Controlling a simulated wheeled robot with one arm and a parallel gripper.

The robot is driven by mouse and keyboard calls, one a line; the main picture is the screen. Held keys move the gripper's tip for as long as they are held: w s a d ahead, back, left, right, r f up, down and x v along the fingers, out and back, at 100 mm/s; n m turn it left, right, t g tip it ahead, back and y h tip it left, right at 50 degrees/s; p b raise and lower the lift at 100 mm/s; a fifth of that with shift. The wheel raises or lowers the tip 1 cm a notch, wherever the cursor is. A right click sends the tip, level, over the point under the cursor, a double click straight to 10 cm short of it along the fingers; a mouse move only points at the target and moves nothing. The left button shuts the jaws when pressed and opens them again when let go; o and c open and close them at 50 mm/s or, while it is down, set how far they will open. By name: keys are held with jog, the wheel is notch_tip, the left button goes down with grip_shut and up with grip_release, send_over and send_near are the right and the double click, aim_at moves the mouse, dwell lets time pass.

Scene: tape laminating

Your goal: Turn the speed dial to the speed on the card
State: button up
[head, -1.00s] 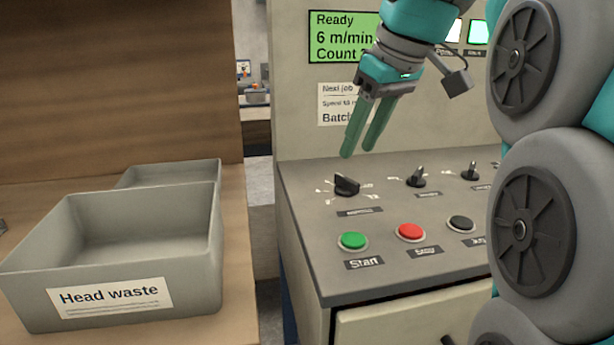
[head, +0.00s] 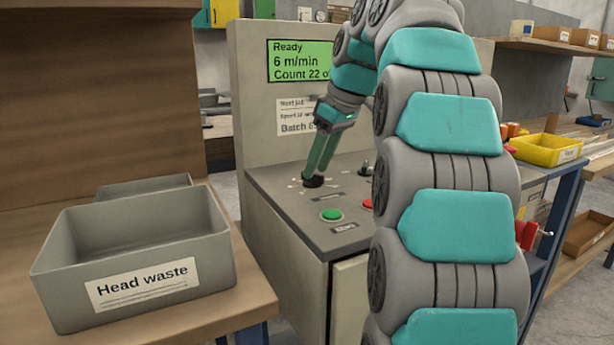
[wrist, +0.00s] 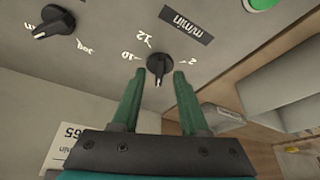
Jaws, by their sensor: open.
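The speed dial (wrist: 160,64) is a black knob on the sloping panel, labelled m/min, with 2, 10 and 12 readable around it. Its white mark points down the wrist view, between my fingers. The dial (head: 313,182) is partly covered by my fingertips in the head view. My gripper (wrist: 160,75) is open, with one green finger on each side of the knob; I cannot tell if they touch it. The job card (head: 292,118) is partly hidden by my arm, and its speed figure is unreadable. The display (head: 297,60) reads Ready, 6 m/min.
A green Start button (head: 331,215) and a partly hidden red button (head: 367,204) are near the dial. Another black selector (wrist: 54,22) is beside it. A grey Head waste bin (head: 70,283) stands on the bench at left. My arm hides much of the panel's right side.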

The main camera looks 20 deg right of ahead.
jog(key=shift+w+a+f, duration=0.1)
jog(key=shift+w+f, duration=0.1)
jog(key=shift+f, duration=0.4)
grip_shut()
